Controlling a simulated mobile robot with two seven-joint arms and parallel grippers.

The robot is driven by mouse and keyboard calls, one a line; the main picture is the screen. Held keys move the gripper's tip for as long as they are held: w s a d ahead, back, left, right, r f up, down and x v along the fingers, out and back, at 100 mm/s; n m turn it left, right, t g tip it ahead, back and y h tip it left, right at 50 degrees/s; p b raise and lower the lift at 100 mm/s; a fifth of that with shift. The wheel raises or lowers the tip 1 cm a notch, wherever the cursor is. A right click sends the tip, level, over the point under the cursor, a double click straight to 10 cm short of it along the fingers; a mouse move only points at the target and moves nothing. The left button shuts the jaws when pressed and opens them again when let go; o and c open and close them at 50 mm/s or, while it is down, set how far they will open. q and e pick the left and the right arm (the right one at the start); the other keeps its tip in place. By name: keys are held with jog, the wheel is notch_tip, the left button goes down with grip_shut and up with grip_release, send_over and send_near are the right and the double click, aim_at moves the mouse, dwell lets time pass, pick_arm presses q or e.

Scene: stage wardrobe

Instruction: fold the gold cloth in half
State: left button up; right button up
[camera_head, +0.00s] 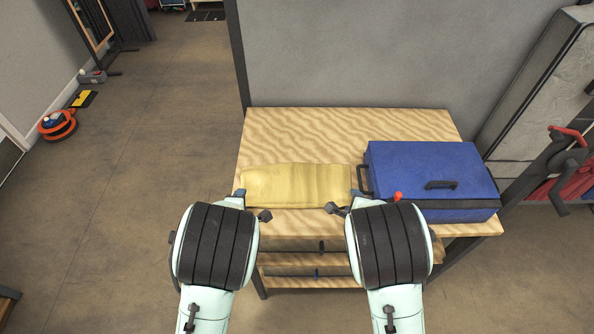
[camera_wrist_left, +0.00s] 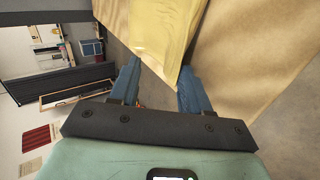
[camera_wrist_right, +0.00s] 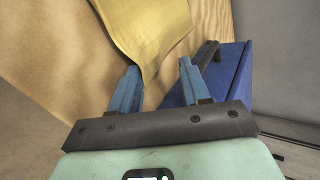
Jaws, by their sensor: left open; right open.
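The gold cloth (camera_head: 295,182) lies as a wide, shallow strip across the left part of the wooden table, near its front. My left gripper (camera_head: 252,204) is open at the cloth's front left corner. In the left wrist view, the cloth (camera_wrist_left: 166,35) reaches down between the open fingers (camera_wrist_left: 160,78). My right gripper (camera_head: 343,201) is open at the front right corner. In the right wrist view, the cloth's edge (camera_wrist_right: 150,35) comes down to the left finger, between the open fingers (camera_wrist_right: 160,78). Neither gripper is closed on it. The cloth's front corners are partly hidden by my grippers in the head view.
A blue case (camera_head: 425,172) with dark handles stands on the table (camera_head: 340,128) right of the cloth, close to my right gripper. The table behind the cloth is bare. A grey panel (camera_head: 390,50) rises behind the table.

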pick_arm(q)
jog(key=s+r, duration=0.6)
jog(key=r, duration=0.2)
jog(key=shift+r, duration=0.35)
pick_arm(e)
jog(key=s+r, duration=0.6)
jog(key=r, duration=0.2)
jog(key=shift+r, duration=0.35)
